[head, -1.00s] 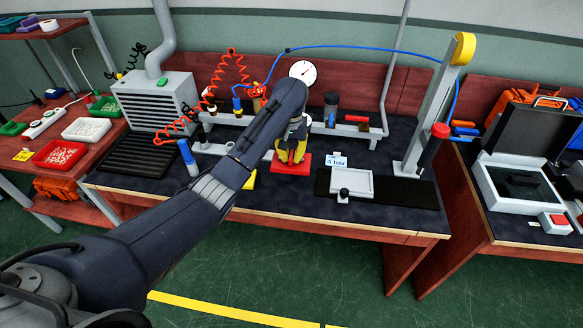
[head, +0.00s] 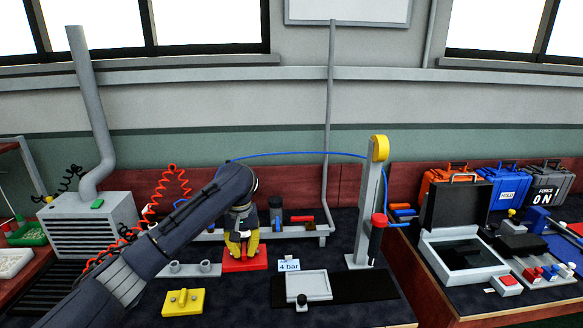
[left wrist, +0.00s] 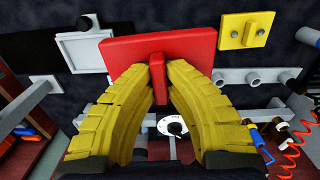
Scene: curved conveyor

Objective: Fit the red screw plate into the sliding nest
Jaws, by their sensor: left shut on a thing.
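The red screw plate (head: 240,264) is a flat red rectangle with an upright red fin. My left gripper (head: 241,247) comes down on it from above. In the left wrist view its yellow fingers (left wrist: 158,80) are shut on the fin, with the red plate (left wrist: 195,48) beyond them. I cannot tell whether the plate touches the bench or is just above it. The sliding nest (head: 325,284) is a pale grey, shallow frame with a black knob, on a black track (head: 360,290) right of the plate. It also shows in the left wrist view (left wrist: 62,46). My right gripper is out of view.
A yellow plate (head: 183,313) lies left and in front. A "4 bar" card (head: 289,266) stands between the red plate and the nest. A grey post (head: 366,220) rises behind the track, and a grey rail with fittings runs behind. An open case (head: 455,250) is at right.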

